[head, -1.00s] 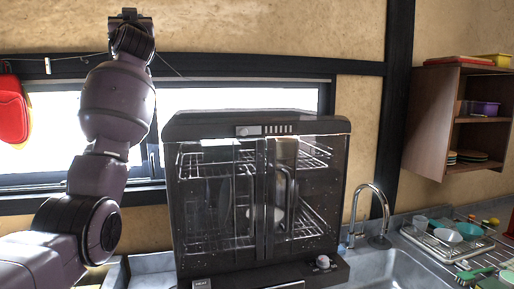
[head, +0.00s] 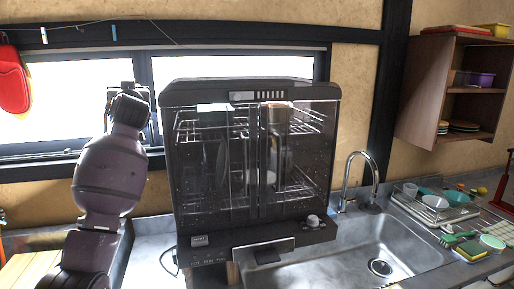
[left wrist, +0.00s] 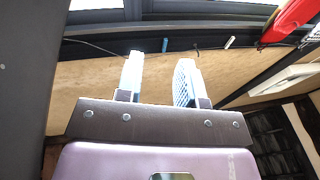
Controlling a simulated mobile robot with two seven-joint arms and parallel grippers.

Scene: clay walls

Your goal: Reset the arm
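My left arm rises at the left of the head view, with my left gripper (head: 128,92) at its top, in front of the window and left of the dark cabinet. In the left wrist view my left gripper (left wrist: 160,82) has its two pale fingers apart with nothing between them. My right gripper is not in view; a small red and black part at the right edge of the head view is too cut off to tell.
A dark glass-doored dish cabinet (head: 250,160) with wire racks stands beside the left arm. A sink (head: 375,245) with a faucet (head: 362,175) lies right of it. A dish rack (head: 435,208) and wall shelf (head: 450,90) are farther right. A red mitt (head: 12,80) hangs at left.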

